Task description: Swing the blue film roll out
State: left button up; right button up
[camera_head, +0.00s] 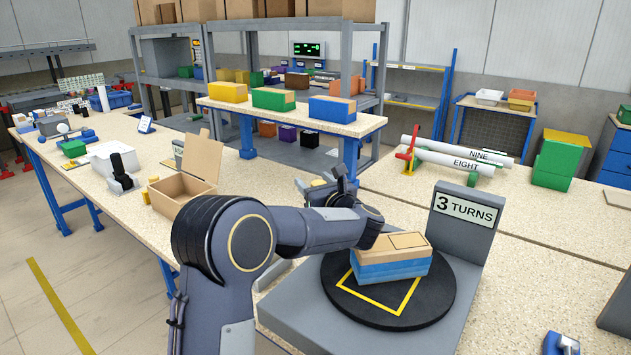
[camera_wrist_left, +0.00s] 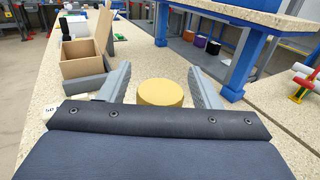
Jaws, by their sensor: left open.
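No blue film roll shows clearly in either view. A box (camera_head: 392,247) with blue film around its lower sides sits on the black turntable (camera_head: 330,270), beside the "3 TURNS" sign (camera_head: 464,210). My left gripper (camera_head: 328,188) reaches over the bench behind the turntable. The left wrist view shows its two fingers (camera_wrist_left: 155,88) apart, with a yellow round block (camera_wrist_left: 161,93) between and just beyond them; I cannot tell whether they touch it. My forearm hides part of the bench. My right gripper is not in view.
An open cardboard box (camera_head: 181,192) stands to the left of my gripper. White rolls marked NINE and EIGHT (camera_head: 455,154) lie on a rack at the back. A small blue object (camera_head: 561,344), partly cut off, is at the lower right. The bench right of the turntable is mostly clear.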

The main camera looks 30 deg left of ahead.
pick_arm(q)
grip_shut()
jog(key=shift+w+a+f+b, duration=0.1)
jog(key=shift+a+f+b, duration=0.1)
jog(key=shift+b, duration=0.4)
jog(key=w+a+m+t+h+b, duration=0.4)
jog(key=a+m+t+h+b, duration=0.1)
jog(key=b, duration=0.4)
jog(key=shift+w+r+m+t+h+b, duration=0.3)
jog(key=shift+w+m+t+h, duration=0.15)
jog(key=shift+h, duration=0.35)
